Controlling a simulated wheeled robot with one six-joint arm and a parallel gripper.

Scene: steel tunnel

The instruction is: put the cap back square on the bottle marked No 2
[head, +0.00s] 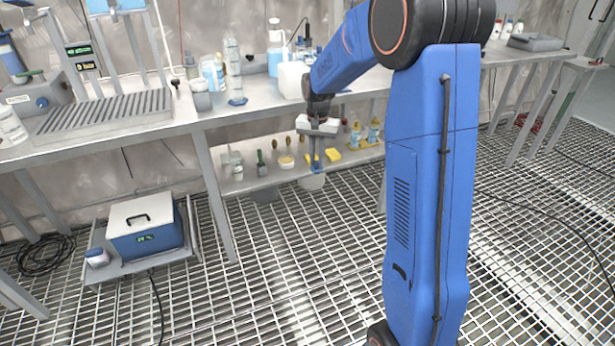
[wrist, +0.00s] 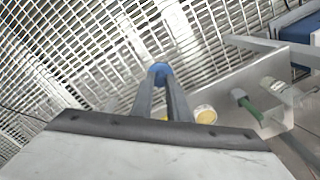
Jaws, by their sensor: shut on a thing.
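My gripper (head: 316,165) hangs in front of the bench, beside the lower shelf. It is shut on a small blue piece that looks like a cap (wrist: 159,69), pinched between the fingertips in the wrist view. The cap is above the floor grating and apart from any bottle. Several bottles stand on the bench, among them a tall clear bottle (head: 233,58) and a bluish bottle (head: 210,73). Their labels are too small to read, so I cannot tell which is marked No 2.
The lower shelf (head: 262,180) holds brushes, a yellow sponge (head: 333,155) and yellow-labelled bottles (head: 374,131). A white container (head: 292,80) stands near the bench edge by my arm. A flat blue item (head: 238,101) lies on the bench (head: 185,122). A blue cooler box (head: 147,232) sits low on the left.

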